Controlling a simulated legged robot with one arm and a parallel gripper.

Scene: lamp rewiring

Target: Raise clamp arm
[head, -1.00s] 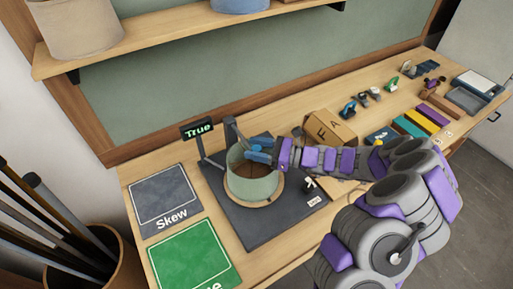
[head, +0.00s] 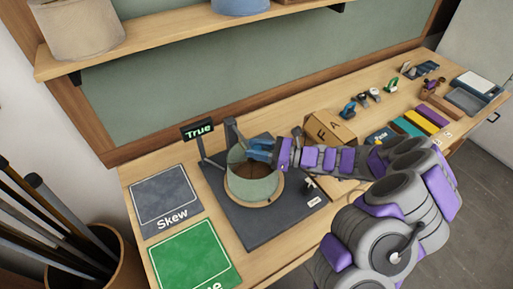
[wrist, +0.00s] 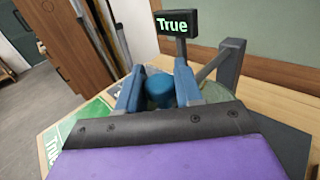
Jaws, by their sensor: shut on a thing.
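A grey-green lampshade drum (head: 254,188) sits on a round wooden disc on a dark base plate (head: 290,218). A grey upright post (head: 231,132) of the clamp stands behind the drum; it also shows in the wrist view (wrist: 226,66). My gripper (head: 260,149) is over the drum's upper rim near this post. In the wrist view, my gripper (wrist: 159,84) has its blue-grey fingers on either side of a blue rounded knob (wrist: 160,91), shut on it.
A "True" display (head: 198,131) stands left of the post. A grey "Skew" mat (head: 165,201) and a green mat (head: 194,256) lie to the left. A cardboard box (head: 331,128) stands right of the drum, near my arm. A shelf (head: 180,42) runs above.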

